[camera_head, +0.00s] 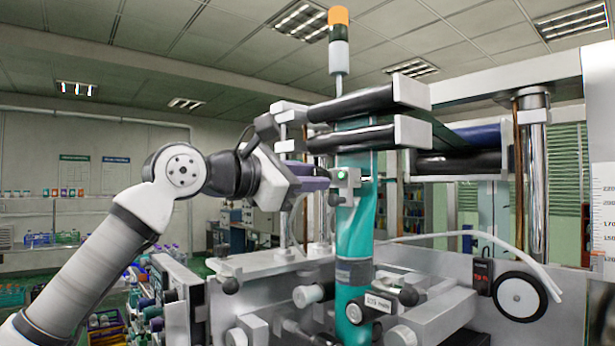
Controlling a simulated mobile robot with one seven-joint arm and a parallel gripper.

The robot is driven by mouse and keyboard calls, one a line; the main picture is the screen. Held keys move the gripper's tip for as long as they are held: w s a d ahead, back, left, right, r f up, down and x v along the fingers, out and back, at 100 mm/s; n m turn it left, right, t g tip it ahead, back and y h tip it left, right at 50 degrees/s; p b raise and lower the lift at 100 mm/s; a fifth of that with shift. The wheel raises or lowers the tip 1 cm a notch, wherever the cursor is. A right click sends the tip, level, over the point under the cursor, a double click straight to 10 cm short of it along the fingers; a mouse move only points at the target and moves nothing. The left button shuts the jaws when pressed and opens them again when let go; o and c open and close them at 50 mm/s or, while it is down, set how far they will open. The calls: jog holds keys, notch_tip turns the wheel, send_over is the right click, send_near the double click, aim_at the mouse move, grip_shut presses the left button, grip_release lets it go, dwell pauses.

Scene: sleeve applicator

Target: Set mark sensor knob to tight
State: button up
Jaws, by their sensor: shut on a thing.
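The mark sensor (349,181) is a small light-grey block with a lit green lamp, set against the front of the teal sleeve film (361,215). My arm reaches in from the lower left, and my gripper (328,177) is at the left side of the sensor. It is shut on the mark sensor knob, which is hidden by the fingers. The knob's setting cannot be read from this view.
Black rollers (350,104) with grey end blocks lie just above my gripper. A signal tower (338,45) rises behind them. A machine panel with a black handwheel (520,297) and a pale hose (480,238) are at the right. Guide parts and knobs crowd the space below.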

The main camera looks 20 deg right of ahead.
jog(key=shift+f+m, duration=0.1)
jog(key=shift+m, duration=0.5)
jog(key=o, duration=0.7)
jog(key=b+v, duration=0.4)
jog(key=v, duration=0.9)
jog(key=shift+a, duration=0.4)
jog(key=shift+s, duration=0.1)
